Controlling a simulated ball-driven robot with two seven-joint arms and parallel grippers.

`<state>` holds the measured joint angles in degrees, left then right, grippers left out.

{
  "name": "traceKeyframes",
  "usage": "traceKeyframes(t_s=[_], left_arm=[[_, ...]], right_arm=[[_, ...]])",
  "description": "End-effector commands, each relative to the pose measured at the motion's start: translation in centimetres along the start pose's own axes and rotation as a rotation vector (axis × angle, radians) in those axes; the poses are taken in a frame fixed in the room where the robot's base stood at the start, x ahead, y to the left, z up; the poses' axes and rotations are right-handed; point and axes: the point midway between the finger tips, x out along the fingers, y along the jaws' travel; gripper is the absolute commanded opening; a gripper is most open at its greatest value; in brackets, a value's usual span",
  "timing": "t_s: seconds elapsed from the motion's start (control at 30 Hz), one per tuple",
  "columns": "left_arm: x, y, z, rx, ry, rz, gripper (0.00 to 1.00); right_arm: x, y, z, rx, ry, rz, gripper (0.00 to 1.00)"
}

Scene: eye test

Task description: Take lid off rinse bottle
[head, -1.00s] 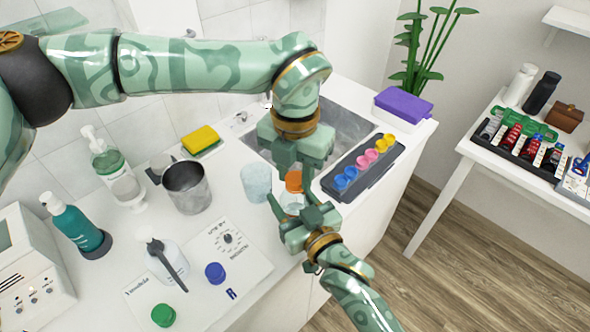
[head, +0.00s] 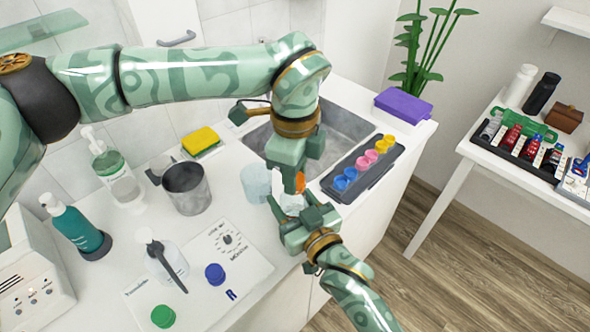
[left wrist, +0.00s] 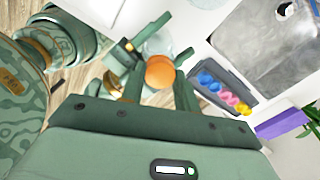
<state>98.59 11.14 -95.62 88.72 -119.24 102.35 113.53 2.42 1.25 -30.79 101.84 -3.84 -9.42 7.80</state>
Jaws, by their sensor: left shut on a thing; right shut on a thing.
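The rinse bottle (head: 291,204) is a small clear bottle, mostly hidden between the jaws of my right gripper (head: 292,210), which is shut on it near the front of the counter. Its orange lid (head: 300,182) is directly above it. My left gripper (head: 291,182) reaches down from above and is shut on the lid. In the left wrist view the round orange lid (left wrist: 159,71) sits between the two green fingers, with my right gripper behind it. I cannot tell whether the lid still touches the bottle's neck.
A glass (head: 256,182) and metal beaker (head: 187,190) stand left of the grippers. A dark tray with coloured cups (head: 340,183) lies right, beside the sink (head: 345,121). Blue (head: 215,273) and green (head: 163,316) caps and a white bottle (head: 160,268) are front left.

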Motion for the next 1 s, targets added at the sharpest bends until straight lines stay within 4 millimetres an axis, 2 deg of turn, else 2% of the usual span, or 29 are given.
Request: traceKeyframes(t_s=[0.33,1.0], left_arm=[[-0.2,-0.1,0.1,0.001,-0.001,-0.003,0.04],[-2.2,0.0,0.0,0.002,0.000,-0.001,0.04]], right_arm=[[0.0,0.0,0.1,0.000,-0.002,0.000,0.00],[0.0,0.0,0.1,0.000,-0.002,0.000,0.00]])
